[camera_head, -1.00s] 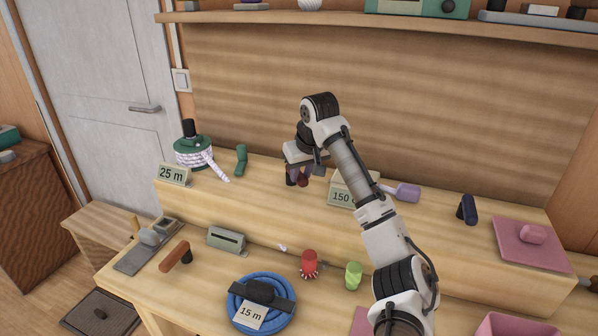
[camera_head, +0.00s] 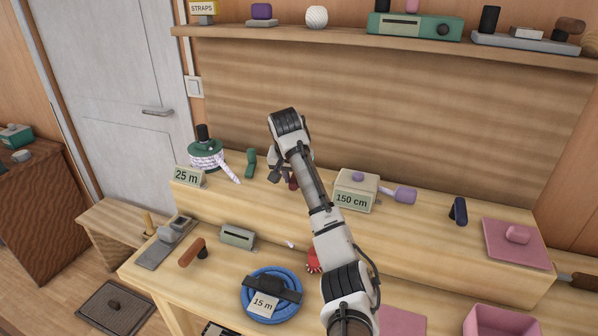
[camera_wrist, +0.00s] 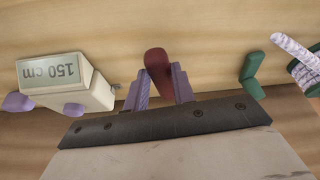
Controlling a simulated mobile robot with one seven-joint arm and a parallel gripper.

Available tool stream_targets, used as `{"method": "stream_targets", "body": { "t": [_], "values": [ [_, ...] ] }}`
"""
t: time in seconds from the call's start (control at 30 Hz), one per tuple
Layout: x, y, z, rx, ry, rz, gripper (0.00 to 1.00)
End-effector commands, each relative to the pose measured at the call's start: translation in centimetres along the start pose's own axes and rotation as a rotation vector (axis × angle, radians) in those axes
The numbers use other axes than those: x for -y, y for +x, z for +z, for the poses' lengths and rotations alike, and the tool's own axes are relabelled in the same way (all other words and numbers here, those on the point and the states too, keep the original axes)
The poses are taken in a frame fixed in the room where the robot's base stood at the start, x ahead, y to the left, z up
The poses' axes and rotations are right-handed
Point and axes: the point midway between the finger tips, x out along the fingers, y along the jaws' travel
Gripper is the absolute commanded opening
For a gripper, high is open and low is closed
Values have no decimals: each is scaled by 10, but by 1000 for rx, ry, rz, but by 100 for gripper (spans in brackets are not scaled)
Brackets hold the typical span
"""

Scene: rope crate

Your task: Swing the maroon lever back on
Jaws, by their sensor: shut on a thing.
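The maroon lever (camera_wrist: 157,62) shows in the wrist view as a rounded maroon knob between the two purple fingers of my gripper (camera_wrist: 163,84). The gripper is shut on it, with a finger on each side. In the head view only a small dark red bit of the lever (camera_head: 293,184) shows below my gripper (camera_head: 283,178), largely hidden by my arm. The cream box reading 150 cm (camera_head: 355,190) stands to the right of it and appears upside down in the wrist view (camera_wrist: 66,84). The lever's pivot is not clearly visible.
A green bent handle (camera_head: 251,163) and a green-topped rope spool (camera_head: 207,152) with a 25 m sign stand to the left on the raised ledge. A purple paddle-like part (camera_head: 404,195) sticks out right of the box. A wall shelf (camera_head: 350,37) runs above.

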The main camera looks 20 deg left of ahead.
Motion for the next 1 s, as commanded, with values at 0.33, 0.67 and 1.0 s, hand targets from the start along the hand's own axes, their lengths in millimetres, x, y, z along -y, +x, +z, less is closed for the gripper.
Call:
{"method": "stream_targets", "body": {
  "t": [0.33, 0.67, 1.0],
  "values": [
    [12, 0, 0, 2, 141, 58, 0],
    [13, 1, -1, 0, 172, 69, 0],
    [13, 0, -1, -1, 171, 69, 36]
  ]
}}
